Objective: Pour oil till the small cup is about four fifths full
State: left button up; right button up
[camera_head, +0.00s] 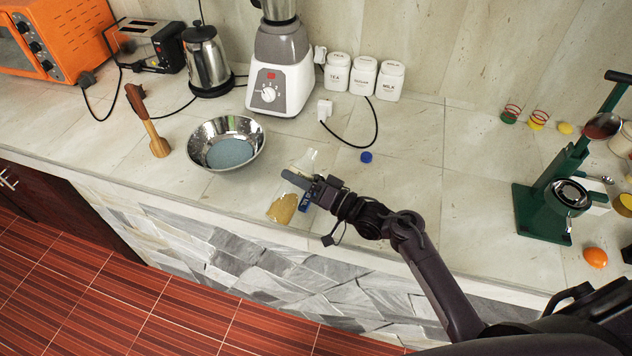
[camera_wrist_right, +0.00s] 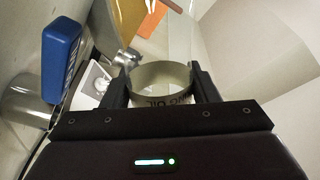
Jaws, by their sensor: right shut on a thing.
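A clear bottle with yellow oil (camera_head: 283,208) is at the counter's front edge in the head view. It leans, with the oil at its lower left end. My right gripper (camera_head: 312,186) is shut on it around the middle. My left gripper is out of view.
A blue object (camera_head: 306,203) is close beside the gripper and shows in the wrist view (camera_wrist_right: 62,52). A blue cap (camera_head: 366,157) lies behind. A metal bowl (camera_head: 196,138) stands left, a blender (camera_head: 281,84) behind, a green press (camera_head: 540,205) right. Counter between gripper and press is clear.

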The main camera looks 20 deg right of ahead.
jog(key=shift+f, duration=0.1)
jog(key=shift+s+a+r+m+t+p, duration=0.15)
jog(key=shift+m+p, duration=0.15)
jog(key=shift+m, duration=0.75)
jog(key=shift+s+a+r+m+t+p, duration=0.15)
jog(key=shift+m+p, duration=0.1)
jog(key=shift+m, duration=0.8)
dwell(3.1)
jog(key=shift+w+r+m+h+p, duration=0.15)
jog(key=shift+m+h+p, duration=0.35)
jog(key=shift+m+p, duration=0.55)
dwell(1.6)
